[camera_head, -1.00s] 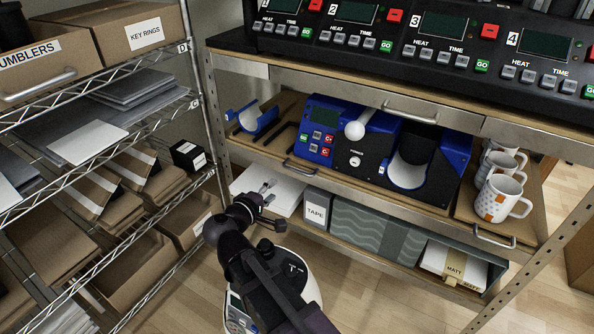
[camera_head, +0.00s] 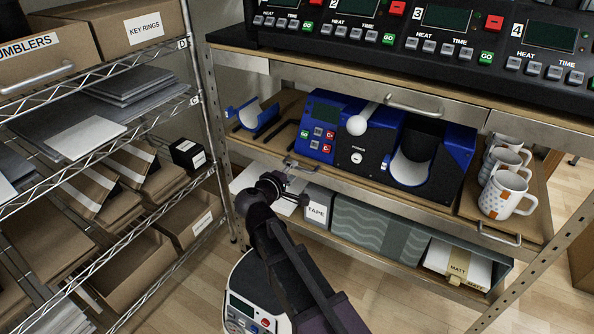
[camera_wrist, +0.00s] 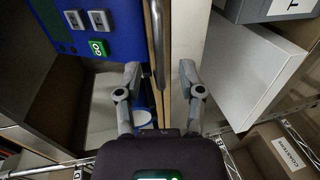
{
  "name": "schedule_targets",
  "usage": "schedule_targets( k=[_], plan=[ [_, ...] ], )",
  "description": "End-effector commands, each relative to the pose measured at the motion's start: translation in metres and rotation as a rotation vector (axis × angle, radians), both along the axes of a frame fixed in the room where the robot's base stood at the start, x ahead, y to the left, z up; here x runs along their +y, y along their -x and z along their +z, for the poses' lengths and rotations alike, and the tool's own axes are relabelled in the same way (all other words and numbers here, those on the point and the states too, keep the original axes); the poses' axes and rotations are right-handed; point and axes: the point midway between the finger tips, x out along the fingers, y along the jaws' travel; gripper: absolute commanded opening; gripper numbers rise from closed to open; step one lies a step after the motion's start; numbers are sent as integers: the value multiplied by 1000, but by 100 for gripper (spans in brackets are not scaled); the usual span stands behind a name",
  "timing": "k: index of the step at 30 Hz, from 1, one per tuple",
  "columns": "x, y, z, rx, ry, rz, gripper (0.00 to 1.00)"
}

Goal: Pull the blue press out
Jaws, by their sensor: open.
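The blue press (camera_head: 370,170) stands on a wooden pull-out shelf (camera_head: 270,150), with a white-ball lever and a curved mug cradle. In the wrist view, part of its blue panel (camera_wrist: 115,25) with a green GO button shows at upper left. A metal handle (camera_head: 303,166) is on the shelf's front edge, at its left part. My gripper (camera_head: 285,178) is just in front of and beside this handle. In the wrist view, my gripper (camera_wrist: 158,68) is open, with the handle bar (camera_wrist: 156,45) between its fingers in the picture. I cannot tell whether they touch.
White mugs (camera_head: 505,180) stand on the shelf's right part, near a second handle (camera_head: 498,235). A loose blue cradle (camera_head: 250,115) lies at its left. Below are a TAPE box (camera_head: 317,208) and other boxes. A wire rack (camera_head: 215,150) stands left. The floor in front is clear.

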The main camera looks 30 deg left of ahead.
Motion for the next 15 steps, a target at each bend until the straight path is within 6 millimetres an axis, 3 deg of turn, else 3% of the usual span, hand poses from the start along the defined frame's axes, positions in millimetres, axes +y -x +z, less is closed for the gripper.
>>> schedule_targets(
  k=[6, 15],
  plan=[
    [1, -24, -6, 0, 1, -1, 50],
    [0, -32, -7, 0, 1, 1, 50]
  ],
)
